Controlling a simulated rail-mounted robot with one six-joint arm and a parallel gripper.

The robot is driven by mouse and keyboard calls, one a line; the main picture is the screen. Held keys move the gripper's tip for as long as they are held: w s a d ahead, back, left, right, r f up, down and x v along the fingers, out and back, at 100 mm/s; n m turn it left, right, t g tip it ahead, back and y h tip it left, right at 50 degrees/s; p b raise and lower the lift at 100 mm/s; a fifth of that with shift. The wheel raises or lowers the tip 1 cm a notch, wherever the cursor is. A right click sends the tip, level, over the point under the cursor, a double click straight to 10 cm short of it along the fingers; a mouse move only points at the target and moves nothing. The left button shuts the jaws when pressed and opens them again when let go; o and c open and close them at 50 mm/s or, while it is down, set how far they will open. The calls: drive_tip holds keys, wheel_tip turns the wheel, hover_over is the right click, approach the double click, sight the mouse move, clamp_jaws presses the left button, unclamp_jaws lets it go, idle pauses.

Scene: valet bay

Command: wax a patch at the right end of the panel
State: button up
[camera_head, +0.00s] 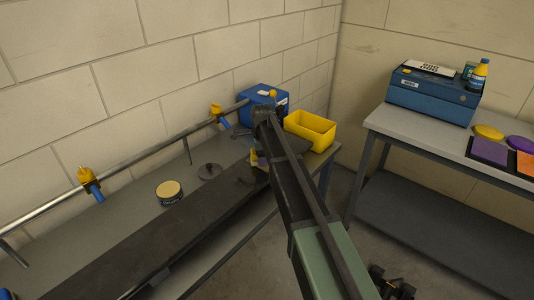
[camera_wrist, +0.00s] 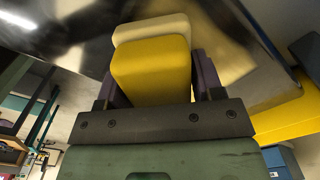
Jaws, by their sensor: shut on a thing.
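The dark glossy panel (camera_head: 165,245) lies lengthwise along the workbench, running from the lower left to the far right end. My gripper (camera_wrist: 152,85) is shut on a yellow applicator block (camera_wrist: 152,65) with a cream pad (camera_wrist: 150,28) on its far face. In the head view the block (camera_head: 256,162) shows partly behind my arm, at the panel's right end. The pad is close to or against the panel surface (camera_wrist: 75,35); I cannot tell which.
A yellow bin (camera_head: 311,129) and a blue box (camera_head: 261,98) stand beyond the panel's right end. A rail (camera_head: 140,163) with yellow-topped fittings runs along the wall. A separate table (camera_head: 400,122) at right holds a blue case (camera_head: 432,97), a bottle (camera_head: 480,73) and coloured pads.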

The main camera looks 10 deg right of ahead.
sight(255, 168)
drive_tip(key=shift+s+a+f, duration=0.1)
drive_tip(key=shift+s+a, duration=0.55)
drive_tip(key=shift+a, duration=0.2)
drive_tip(key=shift+s+a, duration=0.6)
drive_tip(key=shift+a, duration=0.2)
drive_tip(key=shift+w+a, duration=0.55)
drive_tip(key=shift+w, duration=0.35)
drive_tip(key=shift+w+d, duration=1)
drive_tip(key=shift+d, duration=0.45)
drive_tip(key=shift+w+d, duration=1.05)
drive_tip(key=shift+d, duration=0.35)
drive_tip(key=shift+w+d, duration=1)
drive_tip(key=shift+d, duration=0.45)
wheel_tip(255, 168, up, 6)
drive_tip(key=p, duration=0.5)
drive_tip(key=shift+p, duration=0.4)
wheel_tip(255, 168, up, 3)
drive_tip(key=p, duration=0.3)
